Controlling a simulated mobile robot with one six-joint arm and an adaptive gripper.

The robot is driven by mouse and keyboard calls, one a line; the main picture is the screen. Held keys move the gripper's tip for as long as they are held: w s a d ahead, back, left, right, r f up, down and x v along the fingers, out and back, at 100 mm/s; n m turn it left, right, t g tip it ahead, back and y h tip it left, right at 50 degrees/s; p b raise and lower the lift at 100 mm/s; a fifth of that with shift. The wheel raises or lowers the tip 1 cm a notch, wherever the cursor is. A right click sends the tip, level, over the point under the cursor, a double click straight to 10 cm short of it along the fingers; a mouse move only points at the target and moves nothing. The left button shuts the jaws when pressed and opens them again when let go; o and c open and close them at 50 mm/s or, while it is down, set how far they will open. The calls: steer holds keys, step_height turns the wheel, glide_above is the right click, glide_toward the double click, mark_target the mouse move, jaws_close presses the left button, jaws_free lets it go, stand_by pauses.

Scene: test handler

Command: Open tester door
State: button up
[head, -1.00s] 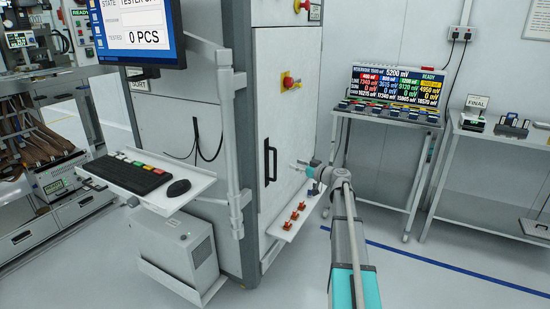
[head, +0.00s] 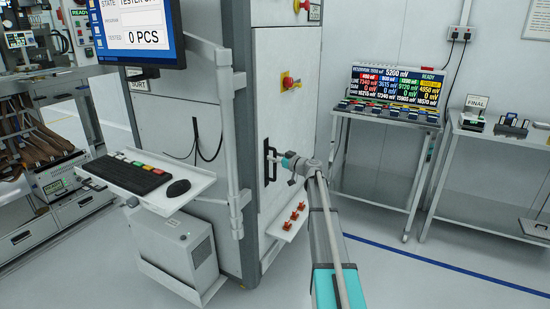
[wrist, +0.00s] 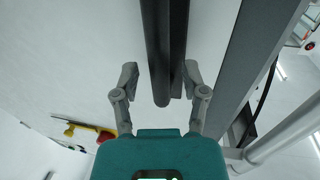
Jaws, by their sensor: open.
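The tester door (head: 285,120) is a white upright panel on the front of the tester and looks closed. Its black vertical handle (head: 267,160) is partly covered by my gripper in the head view. My gripper (head: 274,157) is at the handle's height, right at the door. In the wrist view the handle (wrist: 162,40) is a dark bar between the two open fingers of my gripper (wrist: 160,78).
Below the door a small shelf (head: 277,234) holds red pieces. A grey post (head: 239,150) and a keyboard tray (head: 180,202) stand to the left. A red emergency button (head: 287,82) is above the handle. The floor to the right is clear up to the benches.

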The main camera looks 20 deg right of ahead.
steer(key=shift+c, duration=0.2)
jaws_close()
stand_by(0.3)
